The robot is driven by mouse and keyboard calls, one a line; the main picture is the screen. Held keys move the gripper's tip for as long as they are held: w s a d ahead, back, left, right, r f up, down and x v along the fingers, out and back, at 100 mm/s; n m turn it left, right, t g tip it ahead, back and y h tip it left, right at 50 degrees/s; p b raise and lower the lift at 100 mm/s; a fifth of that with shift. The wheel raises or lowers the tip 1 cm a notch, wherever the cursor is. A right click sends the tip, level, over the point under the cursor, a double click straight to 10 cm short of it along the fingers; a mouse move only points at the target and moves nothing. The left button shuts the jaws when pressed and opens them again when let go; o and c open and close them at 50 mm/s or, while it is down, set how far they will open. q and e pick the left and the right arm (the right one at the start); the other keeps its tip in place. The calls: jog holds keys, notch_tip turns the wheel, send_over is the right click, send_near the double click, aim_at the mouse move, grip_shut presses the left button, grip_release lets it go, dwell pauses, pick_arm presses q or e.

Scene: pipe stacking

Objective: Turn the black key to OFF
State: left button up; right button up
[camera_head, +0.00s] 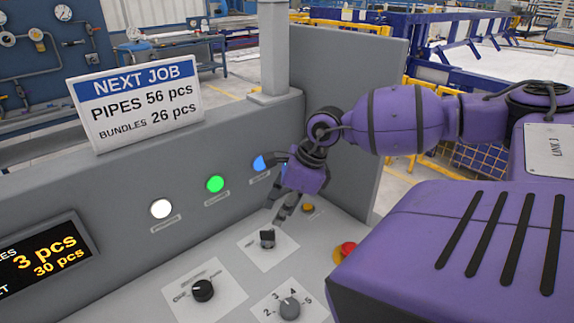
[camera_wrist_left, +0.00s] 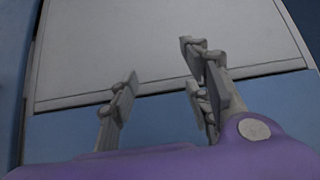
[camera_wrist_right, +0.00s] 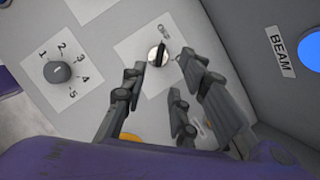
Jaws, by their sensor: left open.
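The black key (camera_head: 267,236) stands in a key switch on a pale square plate on the sloping console. In the right wrist view the key (camera_wrist_right: 161,54) is a black handle over a silver disc. In the head view my right gripper (camera_head: 277,214) hangs just above and beside the key. My left gripper (camera_wrist_left: 157,78) is open and empty in front of a plain grey panel.
A black knob (camera_head: 203,290) and a grey numbered dial (camera_head: 290,307) sit in front of the key. A yellow button (camera_head: 307,208) and a red button (camera_head: 345,250) lie to its right. White, green and blue lights line the upright panel (camera_head: 130,195) behind.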

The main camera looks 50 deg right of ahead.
jog(key=shift+v, duration=1.95)
